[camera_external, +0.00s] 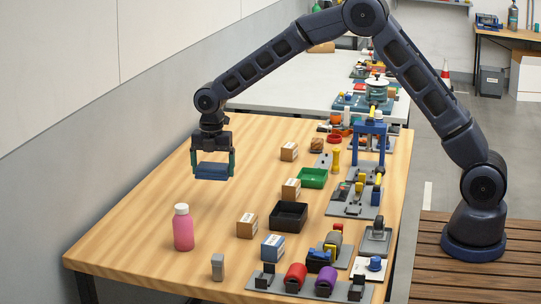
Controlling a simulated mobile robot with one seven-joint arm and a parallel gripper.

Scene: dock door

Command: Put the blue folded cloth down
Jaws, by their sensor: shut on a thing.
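The blue folded cloth (211,171) is a small flat blue block-like bundle. My gripper (211,163) is shut on it, with a finger at each side of it. The cloth is held level over the left part of the wooden table (150,220). It appears to be above the table top, apart from it, though the exact height is hard to tell. No other object is directly beneath or beside it.
A pink bottle (183,228) with a white cap stands nearer the front. Several fixtures line the right edge. The table's left and middle are largely clear.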

